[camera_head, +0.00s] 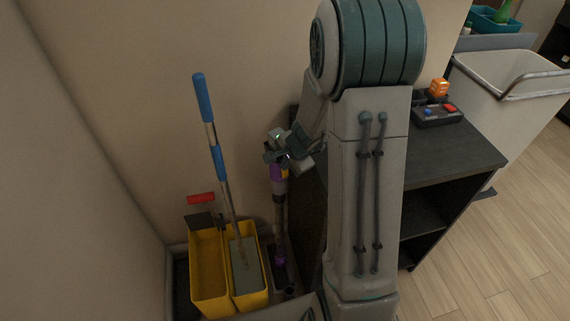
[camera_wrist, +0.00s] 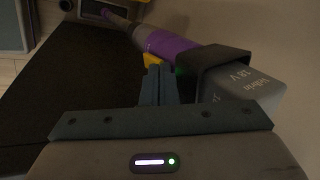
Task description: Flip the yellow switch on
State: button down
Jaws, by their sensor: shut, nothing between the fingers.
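A yellow piece that looks like the switch (camera_wrist: 153,60) shows just beyond my fingertips in the wrist view, on the body of a stick vacuum with a purple section (camera_wrist: 168,43). It also shows as a small yellow patch (camera_head: 285,173) on the upright vacuum in the head view. The fingers partly cover it, and its position, on or off, cannot be told. My gripper (camera_wrist: 158,70) is shut and empty, with its tips very close to the yellow piece; whether they touch cannot be told. In the head view my gripper (camera_head: 270,155) is at the vacuum's top.
Yellow mop buckets (camera_head: 208,272) with a blue-handled mop (camera_head: 203,98) stand left of the vacuum. A dark cabinet (camera_head: 455,150) stands to the right, bearing a dark tray (camera_head: 437,118) and an orange item (camera_head: 438,87). The wall is close behind.

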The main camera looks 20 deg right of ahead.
jog(key=shift+r, duration=0.15)
notch_tip(320, 180, up, 10)
jog(key=s+p, duration=0.1)
jog(key=p, duration=0.7)
jog(key=shift+d, duration=0.15)
dwell(0.4)
jog(key=s+a+r+n+y, duration=0.1)
jog(key=s+a+r+n, duration=0.6)
jog(key=r, duration=0.3)
jog(key=s+d+r+n+g+h, duration=0.1)
jog(key=s+r+n, duration=0.2)
jog(key=s, duration=0.4)
jog(key=s+d+r+n+h, duration=0.1)
jog(key=s+r+n, duration=0.2)
jog(key=s, duration=0.5)
jog(key=shift+n+g+h, duration=0.3)
jog(key=shift+n+g, duration=0.1)
jog(key=shift+n, duration=0.4)
